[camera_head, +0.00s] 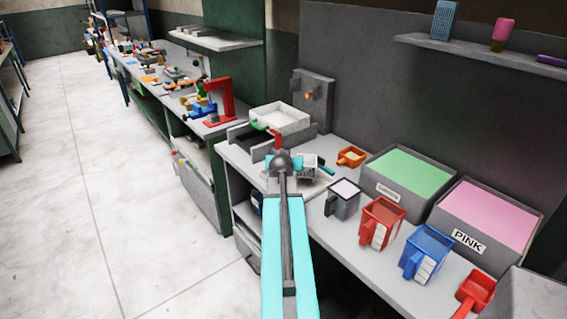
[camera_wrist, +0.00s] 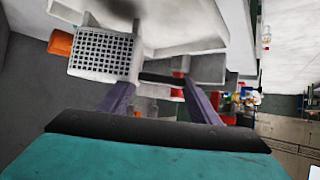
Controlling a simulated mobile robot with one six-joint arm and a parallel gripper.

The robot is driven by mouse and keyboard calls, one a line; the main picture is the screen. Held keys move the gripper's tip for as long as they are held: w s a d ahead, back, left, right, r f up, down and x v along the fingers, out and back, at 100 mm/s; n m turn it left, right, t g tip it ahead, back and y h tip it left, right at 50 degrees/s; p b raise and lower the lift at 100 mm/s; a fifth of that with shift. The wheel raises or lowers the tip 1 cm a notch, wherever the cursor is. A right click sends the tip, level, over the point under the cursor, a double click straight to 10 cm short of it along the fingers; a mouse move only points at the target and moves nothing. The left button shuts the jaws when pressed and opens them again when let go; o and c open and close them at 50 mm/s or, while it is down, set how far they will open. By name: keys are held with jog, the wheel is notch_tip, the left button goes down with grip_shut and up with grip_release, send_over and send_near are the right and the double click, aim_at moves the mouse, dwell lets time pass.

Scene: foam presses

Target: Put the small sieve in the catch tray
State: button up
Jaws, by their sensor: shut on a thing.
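The small sieve (camera_wrist: 103,54) shows in the wrist view as a pale square frame with a dark mesh. A dark bar, apparently its handle, runs from it between the two purple fingers of my gripper (camera_wrist: 158,88). My gripper is shut on that handle, though the contact is partly hidden. In the head view the sieve (camera_head: 307,165) is a small pale shape just right of my wrist, over the bench. I cannot tell if it touches anything below. A white open tray (camera_head: 290,121), possibly the catch tray, stands behind my wrist on a dark grey base.
On the bench to the right stand a grey jug (camera_head: 342,203), a red jug (camera_head: 380,226), a blue jug (camera_head: 425,256) and an orange scoop (camera_head: 352,157). Behind them are a green-filled bin (camera_head: 383,197) and a pink-filled bin (camera_head: 468,244). A red press (camera_head: 226,98) stands farther left.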

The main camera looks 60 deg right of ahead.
jog(key=shift+w+d, duration=0.55)
jog(key=shift+d, duration=0.3)
jog(key=shift+f, duration=0.1)
jog(key=shift+s+d+f+b, duration=0.15)
jog(key=shift+f+b, duration=0.15)
jog(key=shift+f, duration=1.45)
jog(key=shift+a, duration=0.2)
jog(key=shift+w+f, duration=0.1)
jog(key=shift+w, duration=0.1)
jog(key=o, duration=1.1)
